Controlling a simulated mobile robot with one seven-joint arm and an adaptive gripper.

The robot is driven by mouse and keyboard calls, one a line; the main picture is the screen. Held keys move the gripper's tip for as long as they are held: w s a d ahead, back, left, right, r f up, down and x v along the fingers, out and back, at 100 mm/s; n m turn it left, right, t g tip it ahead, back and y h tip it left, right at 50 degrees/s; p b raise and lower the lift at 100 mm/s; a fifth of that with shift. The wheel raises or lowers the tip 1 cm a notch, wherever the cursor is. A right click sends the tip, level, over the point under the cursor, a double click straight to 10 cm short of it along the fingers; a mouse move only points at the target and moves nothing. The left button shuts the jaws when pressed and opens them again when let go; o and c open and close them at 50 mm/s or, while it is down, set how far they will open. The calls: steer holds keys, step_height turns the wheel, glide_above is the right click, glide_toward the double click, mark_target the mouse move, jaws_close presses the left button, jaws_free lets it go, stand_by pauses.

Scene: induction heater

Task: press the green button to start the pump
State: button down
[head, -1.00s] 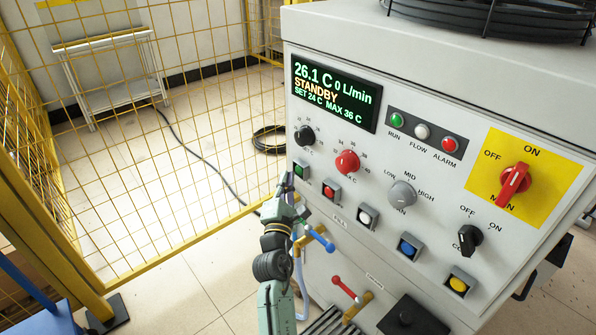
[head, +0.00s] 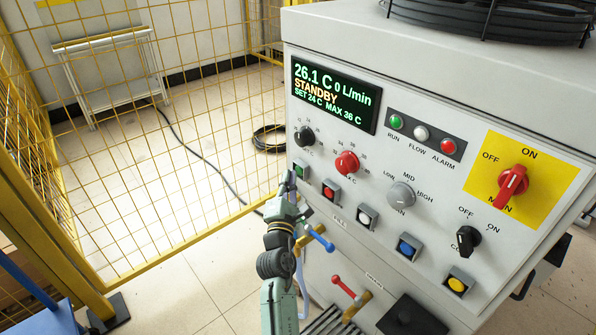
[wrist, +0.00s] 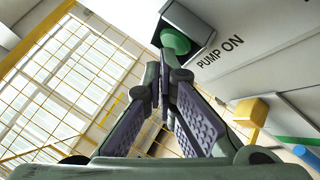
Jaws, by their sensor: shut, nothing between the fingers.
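The green button (head: 300,169) sits in a dark square housing at the left end of the button row on the panel. In the wrist view the green button (wrist: 175,42) is a round cap sticking out beside the label "PUMP ON". My gripper (head: 290,177) is shut and empty, just at the left of the button. In the wrist view the closed fingertips of my gripper (wrist: 163,62) are right by the cap and overlap its lower edge. I cannot tell whether they touch it. The display (head: 334,92) reads STANDBY and 0 L/min.
A red button (head: 330,190) is close to the right, then white, blue and yellow ones. Knobs sit above them, including a red one (head: 346,163). Blue (head: 320,239) and red (head: 343,286) valve handles stick out below. A yellow mesh fence (head: 150,150) stands at the left.

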steer(key=shift+w+d+p, duration=0.35)
steer(key=shift+d+p, duration=0.05)
steer(key=shift+d, duration=0.1)
stand_by(0.6)
steer(key=shift+s+a, duration=0.1)
steer(key=shift+s+a+b, duration=0.5)
steer(key=shift+a+b, duration=0.05)
steer(key=shift+a, duration=0.05)
steer(key=shift+a, duration=0.1)
steer(key=shift+s+a+b, duration=0.65)
steer(key=shift+s+a, duration=0.1)
steer(key=shift+a, duration=0.25)
steer(key=shift+s+a+b, duration=0.6)
steer(key=shift+s+a, duration=0.1)
steer(key=shift+a, duration=0.3)
steer(key=shift+a, duration=0.1)
